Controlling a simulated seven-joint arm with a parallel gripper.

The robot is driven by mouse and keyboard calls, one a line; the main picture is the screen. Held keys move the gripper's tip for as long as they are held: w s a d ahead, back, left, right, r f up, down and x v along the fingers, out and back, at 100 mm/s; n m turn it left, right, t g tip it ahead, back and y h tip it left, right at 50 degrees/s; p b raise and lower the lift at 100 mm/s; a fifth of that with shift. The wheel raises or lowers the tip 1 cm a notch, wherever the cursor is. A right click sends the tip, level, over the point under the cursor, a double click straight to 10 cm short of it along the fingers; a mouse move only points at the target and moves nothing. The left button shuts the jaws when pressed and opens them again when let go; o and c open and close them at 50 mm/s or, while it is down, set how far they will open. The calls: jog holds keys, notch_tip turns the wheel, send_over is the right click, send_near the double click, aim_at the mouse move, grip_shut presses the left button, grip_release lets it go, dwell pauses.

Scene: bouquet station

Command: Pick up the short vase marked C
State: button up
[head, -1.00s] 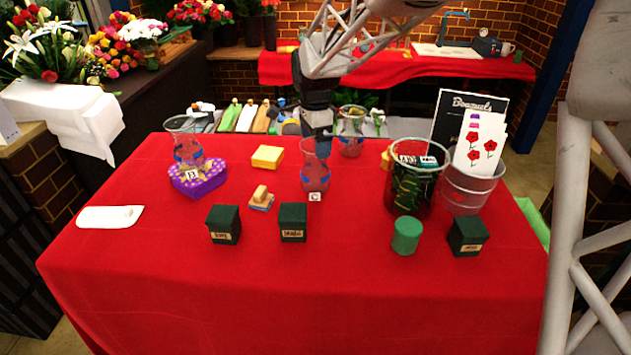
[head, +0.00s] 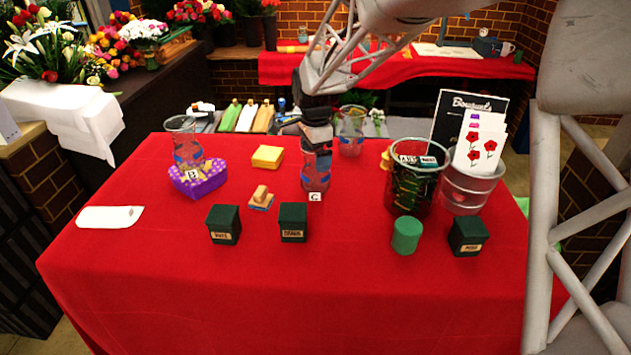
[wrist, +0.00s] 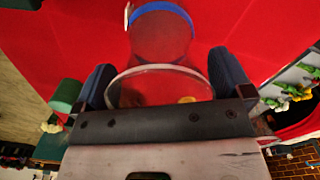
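The short clear glass vase marked C (head: 316,180) stands upright on the red table, with its white C tag (head: 315,197) at its foot. It has blue on its side; a blue band (wrist: 160,8) shows in the wrist view. My gripper (head: 317,143) points down at the top of this vase. In the wrist view my gripper (wrist: 163,80) is open, one finger on each side of the vase's round rim (wrist: 160,70). The fingers are close to the glass; I cannot tell whether they touch it.
Vase B (head: 187,148) stands at the purple heart box (head: 198,178) on the left. Another glass vase (head: 351,130) stands close behind right. Dark green boxes (head: 292,222) and a green cylinder (head: 406,235) are in front. A large glass container (head: 412,185) is right.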

jog(key=c, duration=1.5)
jog(key=shift+r, duration=0.1)
jog(key=shift+r, duration=4.95)
